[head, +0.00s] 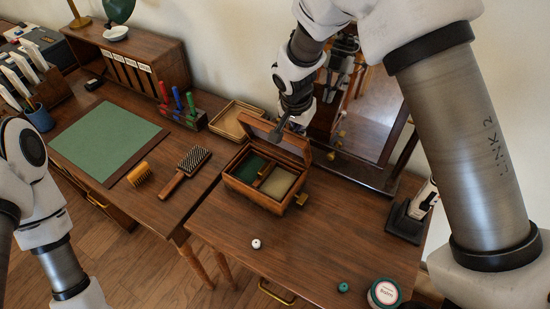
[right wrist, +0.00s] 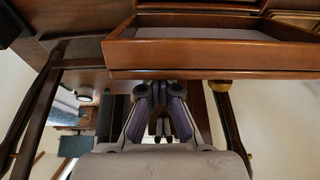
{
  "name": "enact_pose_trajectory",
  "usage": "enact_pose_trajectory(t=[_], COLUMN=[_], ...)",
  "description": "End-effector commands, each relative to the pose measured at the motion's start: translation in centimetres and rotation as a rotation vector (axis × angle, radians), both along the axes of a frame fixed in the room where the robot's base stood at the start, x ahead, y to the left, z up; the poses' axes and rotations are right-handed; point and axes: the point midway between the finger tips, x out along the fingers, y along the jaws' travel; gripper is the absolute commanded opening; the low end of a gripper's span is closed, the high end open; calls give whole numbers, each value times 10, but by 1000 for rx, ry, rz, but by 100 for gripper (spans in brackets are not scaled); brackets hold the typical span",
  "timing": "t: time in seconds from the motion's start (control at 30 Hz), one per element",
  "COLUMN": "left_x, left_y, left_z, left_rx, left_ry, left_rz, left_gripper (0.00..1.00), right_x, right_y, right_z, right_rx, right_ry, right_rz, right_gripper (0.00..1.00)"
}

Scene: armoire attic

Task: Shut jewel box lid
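The wooden jewel box (head: 257,193) stands on the desk with its lid (head: 276,138) raised and leaning back toward the mirror. Its inside shows a green and a pale lined compartment. My right gripper (head: 281,131) is at the upper edge of the lid, its fingers close together and holding nothing that I can see. Whether it touches the lid is unclear. In the right wrist view the fingers (right wrist: 160,92) lie just below the lid's wooden edge (right wrist: 205,60). My left gripper is out of view; only links of that arm show at the left.
A mirror (head: 374,125) stands close behind the box. A white knob (head: 256,244), a teal bead (head: 343,287) and a round tin (head: 384,293) are in front.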

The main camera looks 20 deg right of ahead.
Motion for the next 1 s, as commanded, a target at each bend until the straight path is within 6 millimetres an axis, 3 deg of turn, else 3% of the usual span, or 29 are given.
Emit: enact_pose_trajectory(t=[0.6,1.0], left_x=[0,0], left_y=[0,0], left_z=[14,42], left_rx=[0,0], left_ry=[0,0], left_rz=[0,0], left_gripper=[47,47], right_x=[-17,-17], right_y=[21,21], right_z=[1,37], right_rx=[1,1], right_ry=[1,-1], right_rz=[0,-1], right_gripper=[0,0])
